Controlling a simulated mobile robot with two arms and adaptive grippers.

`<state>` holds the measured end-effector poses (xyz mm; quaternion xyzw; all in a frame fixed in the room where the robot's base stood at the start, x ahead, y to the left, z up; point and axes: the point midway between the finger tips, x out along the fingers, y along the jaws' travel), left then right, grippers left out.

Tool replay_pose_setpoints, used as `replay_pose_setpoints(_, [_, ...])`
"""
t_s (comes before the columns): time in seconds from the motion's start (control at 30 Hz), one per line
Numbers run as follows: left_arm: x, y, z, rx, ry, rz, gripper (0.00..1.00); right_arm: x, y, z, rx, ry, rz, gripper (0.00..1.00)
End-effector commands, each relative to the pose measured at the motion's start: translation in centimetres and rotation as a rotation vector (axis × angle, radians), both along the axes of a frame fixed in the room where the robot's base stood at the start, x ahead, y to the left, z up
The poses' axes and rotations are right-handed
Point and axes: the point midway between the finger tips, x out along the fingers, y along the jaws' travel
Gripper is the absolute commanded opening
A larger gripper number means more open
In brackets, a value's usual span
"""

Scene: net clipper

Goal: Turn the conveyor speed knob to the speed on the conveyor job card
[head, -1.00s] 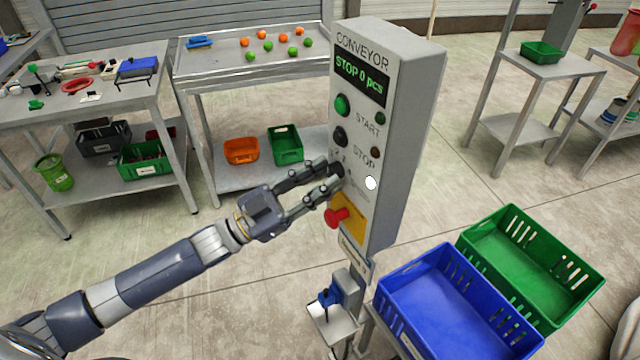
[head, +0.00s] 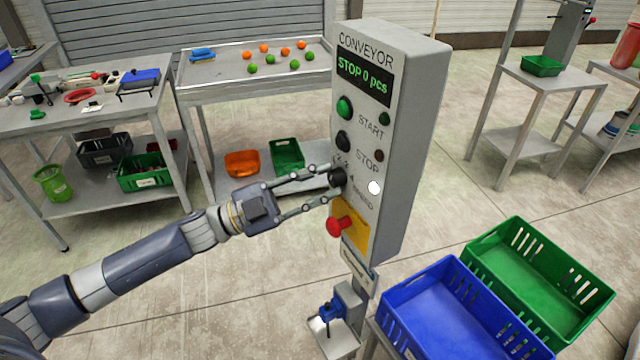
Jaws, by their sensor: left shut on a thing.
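The grey conveyor control box (head: 408,150) stands upright in the middle, its display reading "STOP 0 pcs". The black speed knob (head: 338,178) sits on its front, below the STOP button and above the red emergency button (head: 340,226). My left gripper (head: 334,180) comes in from the left and is shut on the knob, one finger above and one below. Scale digits show near the knob, but its pointer is too small to read. A small label plate (head: 356,262) hangs under the box; its text is unreadable and I cannot tell whether it is the job card. My right gripper is out of view.
A blue crate (head: 402,318) and a green crate (head: 545,262) stand low at the right, near the box's post. A table with a tray (head: 220,72) of orange and green balls stands behind. A cluttered table (head: 130,115) is at the left.

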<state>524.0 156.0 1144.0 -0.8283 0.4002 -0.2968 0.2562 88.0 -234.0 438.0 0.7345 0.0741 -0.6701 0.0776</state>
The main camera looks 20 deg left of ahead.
Motion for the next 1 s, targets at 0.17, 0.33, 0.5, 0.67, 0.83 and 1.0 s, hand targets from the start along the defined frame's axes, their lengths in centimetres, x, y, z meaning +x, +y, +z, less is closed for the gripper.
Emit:
replay_pose_setpoints(0.17, [0.0,0.0,0.1,-0.001,-0.002,-0.001,0.03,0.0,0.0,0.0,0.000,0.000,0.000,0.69])
replay_pose_setpoints(0.33, [0.0,0.0,0.1,-0.002,-0.001,-0.001,0.42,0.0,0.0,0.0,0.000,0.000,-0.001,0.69])
replay_pose_setpoints(0.5, [0.0,0.0,0.1,-0.002,0.000,0.000,0.47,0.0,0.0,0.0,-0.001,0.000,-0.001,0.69])
replay_pose_setpoints(0.67, [0.0,0.0,0.0,-0.001,0.001,0.000,0.47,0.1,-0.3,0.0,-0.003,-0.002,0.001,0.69])
replay_pose_setpoints(0.83, [-0.4,0.7,-0.4,0.000,0.004,0.001,0.47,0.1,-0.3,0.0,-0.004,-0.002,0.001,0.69])
replay_pose_setpoints(1.0, [-1.8,2.9,-1.2,0.002,0.007,0.002,0.47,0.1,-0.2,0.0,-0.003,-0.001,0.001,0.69])
